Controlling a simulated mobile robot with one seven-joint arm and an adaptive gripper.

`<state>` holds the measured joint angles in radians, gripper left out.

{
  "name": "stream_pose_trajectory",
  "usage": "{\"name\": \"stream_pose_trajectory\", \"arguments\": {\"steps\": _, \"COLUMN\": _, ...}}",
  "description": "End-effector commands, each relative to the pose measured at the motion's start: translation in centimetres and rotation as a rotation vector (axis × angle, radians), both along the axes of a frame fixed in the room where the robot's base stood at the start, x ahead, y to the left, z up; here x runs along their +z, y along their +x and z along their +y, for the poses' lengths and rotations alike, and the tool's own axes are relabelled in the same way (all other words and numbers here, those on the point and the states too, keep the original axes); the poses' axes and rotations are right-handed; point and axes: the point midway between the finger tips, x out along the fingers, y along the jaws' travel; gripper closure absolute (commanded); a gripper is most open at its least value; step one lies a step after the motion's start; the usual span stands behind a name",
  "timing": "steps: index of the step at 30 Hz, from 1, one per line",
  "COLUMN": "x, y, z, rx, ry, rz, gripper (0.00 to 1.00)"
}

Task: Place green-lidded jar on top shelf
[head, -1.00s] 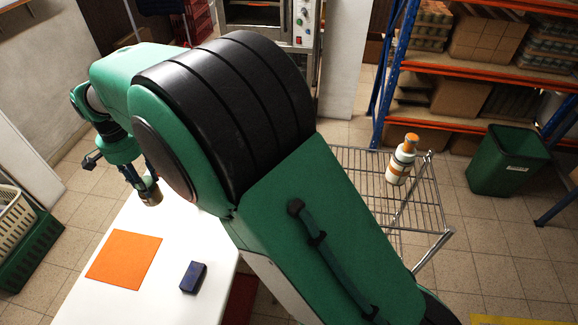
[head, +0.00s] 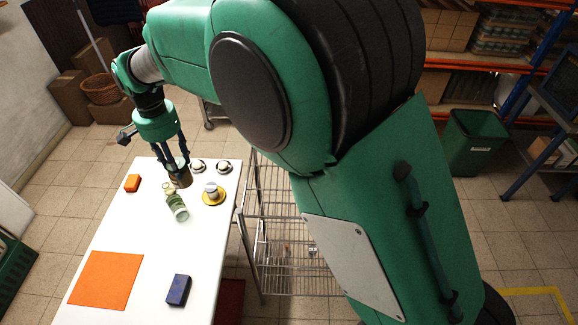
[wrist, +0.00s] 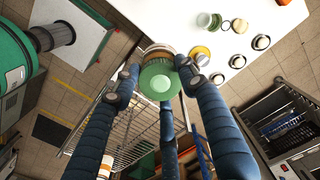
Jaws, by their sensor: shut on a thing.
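My gripper (head: 180,166) is shut on the green-lidded jar (head: 182,180). In the head view the jar's brownish body shows below my fingers, against the far end of the white table (head: 150,240). In the wrist view the round green lid (wrist: 156,82) faces the camera between my fingers (wrist: 158,72), with the jar's brown and cream side behind it. A wire rack (head: 290,275) with several levels stands just right of the table; my arm hides part of it. Blue-and-orange shelving (head: 465,64) stands at the back right, with cartons on it.
A green bin (head: 474,141) stands on the floor at right.

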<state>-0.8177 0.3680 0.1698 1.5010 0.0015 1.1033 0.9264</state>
Motion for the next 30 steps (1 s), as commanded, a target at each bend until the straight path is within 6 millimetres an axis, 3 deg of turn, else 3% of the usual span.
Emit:
{"name": "stream_pose_trajectory", "arguments": {"steps": 1, "x": 0.5, "y": 0.8, "z": -2.2, "rx": -0.029, "ry": 0.001, "rz": -0.001, "gripper": 1.0}}
{"name": "stream_pose_trajectory", "arguments": {"steps": 12, "x": 0.4, "y": 3.6, "z": -16.0, "rx": -0.215, "ry": 0.001, "rz": 0.001, "gripper": 1.0}}
{"name": "stream_pose_trajectory", "arguments": {"steps": 24, "x": 0.1, "y": 2.6, "z": -30.2, "rx": -0.413, "ry": 0.002, "rz": 0.002, "gripper": 1.0}}
{"name": "stream_pose_trajectory", "arguments": {"steps": 30, "x": -0.2, "y": 1.4, "z": -34.7, "rx": -0.481, "ry": 0.002, "rz": 0.002, "gripper": 1.0}}
